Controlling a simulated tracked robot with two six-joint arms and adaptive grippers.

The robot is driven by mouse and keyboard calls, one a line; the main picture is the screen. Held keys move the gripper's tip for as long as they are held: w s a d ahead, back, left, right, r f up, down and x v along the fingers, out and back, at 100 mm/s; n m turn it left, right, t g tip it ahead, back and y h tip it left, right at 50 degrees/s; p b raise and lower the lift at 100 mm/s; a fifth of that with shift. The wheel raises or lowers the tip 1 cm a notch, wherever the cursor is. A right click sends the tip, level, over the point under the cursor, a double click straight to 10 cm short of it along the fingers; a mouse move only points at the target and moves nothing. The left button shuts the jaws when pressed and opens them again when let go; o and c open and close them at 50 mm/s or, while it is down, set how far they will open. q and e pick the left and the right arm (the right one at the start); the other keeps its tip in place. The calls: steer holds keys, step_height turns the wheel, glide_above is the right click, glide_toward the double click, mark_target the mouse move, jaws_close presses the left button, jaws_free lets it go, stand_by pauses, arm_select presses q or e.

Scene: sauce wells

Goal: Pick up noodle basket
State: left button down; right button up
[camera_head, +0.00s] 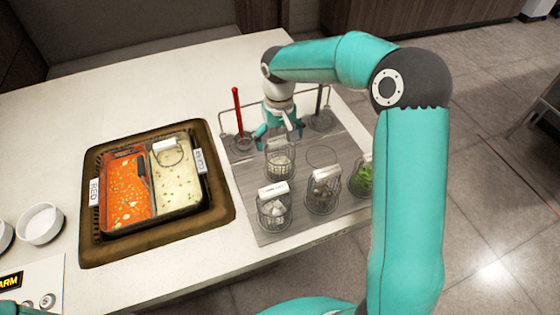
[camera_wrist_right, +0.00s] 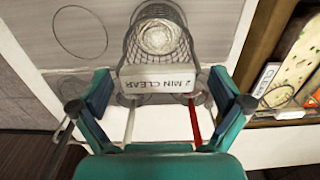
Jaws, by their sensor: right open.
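The noodle basket (camera_head: 280,165) is a wire mesh basket with pale contents and a white handle block (camera_head: 277,143). It stands upright on the grey mat, in the back row. My right gripper (camera_head: 280,127) is open, pointing down just behind and above the handle block. In the right wrist view the basket (camera_wrist_right: 158,38) lies ahead of my gripper (camera_wrist_right: 160,78). Its white block, marked "2 MIN CLEAR", sits between the spread fingers, with a gap showing on both sides. My left gripper is not in view.
Other baskets stand close by: pale cubes (camera_head: 273,213), brownish pieces (camera_head: 323,198) and greens (camera_head: 361,182). A red-handled ladle (camera_head: 237,105) and a dark-handled one (camera_head: 319,103) stand behind. The pot (camera_head: 130,237) with red and clear broth is left; white bowls (camera_head: 40,223) lie further left.

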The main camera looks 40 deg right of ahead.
mark_target(280, 152)
step_height(280, 152, down, 4)
steer(key=shift+s+d, duration=0.1)
steer(key=c, duration=1.1)
steer(key=shift+o, duration=0.2)
steer(key=shift+r, duration=0.1)
step_height(280, 152, up, 20)
steer(key=p, duration=0.1)
